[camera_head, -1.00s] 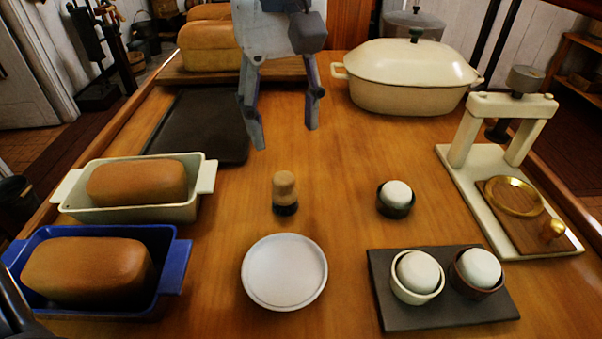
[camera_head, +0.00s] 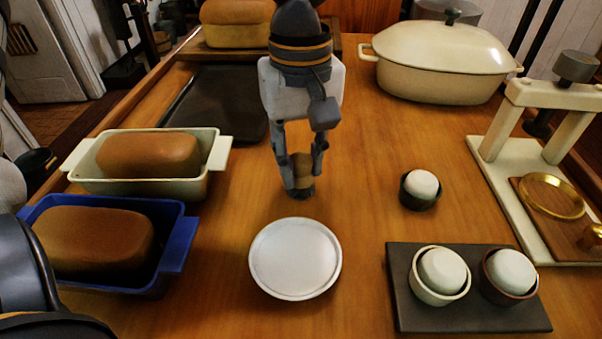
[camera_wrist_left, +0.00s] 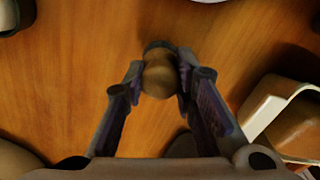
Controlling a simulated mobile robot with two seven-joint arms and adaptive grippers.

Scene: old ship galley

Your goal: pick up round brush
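The round brush (camera_head: 303,171) has a light wooden handle and a dark lower end, and stands upright on the wooden table behind the white plate (camera_head: 295,258). My left gripper (camera_head: 300,180) points down over it, with one finger on each side, and looks shut on the handle. In the left wrist view the brush (camera_wrist_left: 159,76) sits between the fingertips (camera_wrist_left: 160,80), which appear to touch it on both sides. The fingers hide part of the brush. My right gripper is not in view.
Left are a cream loaf dish (camera_head: 215,165) and a blue one (camera_head: 177,245). Right are a dark cup (camera_head: 419,198), a dark board (camera_head: 420,318) with two cups, and a cream press (camera_head: 500,205). A lidded pot (camera_head: 440,75) stands behind. Table around the brush is clear.

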